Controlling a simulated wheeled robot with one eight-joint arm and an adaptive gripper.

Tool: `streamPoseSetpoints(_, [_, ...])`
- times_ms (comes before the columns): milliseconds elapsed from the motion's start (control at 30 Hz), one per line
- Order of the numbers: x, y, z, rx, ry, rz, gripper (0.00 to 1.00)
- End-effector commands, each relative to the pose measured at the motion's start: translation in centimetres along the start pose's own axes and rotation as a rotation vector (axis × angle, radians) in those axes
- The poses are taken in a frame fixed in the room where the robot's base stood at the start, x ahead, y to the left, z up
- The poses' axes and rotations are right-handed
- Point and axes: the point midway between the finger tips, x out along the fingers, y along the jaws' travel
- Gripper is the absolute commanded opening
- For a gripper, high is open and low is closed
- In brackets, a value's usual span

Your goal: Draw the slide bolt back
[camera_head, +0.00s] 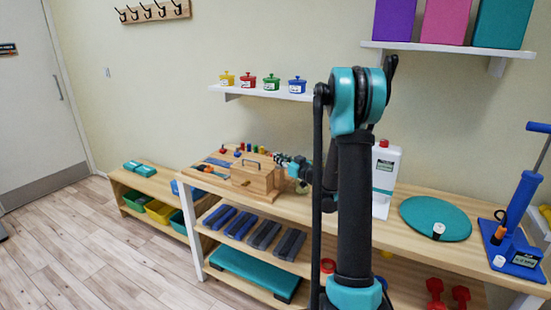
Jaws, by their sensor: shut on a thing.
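A wooden box (255,178) with a dark handle stands on the wooden table, left of the middle of the view. My gripper (281,159) is small in the view, at the box's upper right side, reaching in from the right. It is shut on a small part there, which I take to be the slide bolt. The bolt is covered by the fingers and too small to make out, so its position in its guides cannot be told.
A board with several small coloured pieces (238,150) lies behind the box. A white dispenser (385,170) and a teal disc (436,218) stand to the right. A wall shelf (262,92) with several coloured pots hangs above. My arm blocks the middle of the view.

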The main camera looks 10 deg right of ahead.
Motion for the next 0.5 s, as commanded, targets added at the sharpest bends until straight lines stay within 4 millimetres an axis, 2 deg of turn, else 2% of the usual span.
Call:
streamPoseSetpoints(67, [-0.25,0.08,0.08,-0.002,-0.002,0.004,0.0])
streamPoseSetpoints(100, [-0.26,0.09,0.09,-0.002,-0.002,0.004,0.14])
streamPoseSetpoints(233, [-0.21,0.08,0.07,-0.002,-0.002,0.003,0.31])
streamPoseSetpoints(500, [-0.15,0.05,0.05,-0.001,-0.001,0.002,0.32])
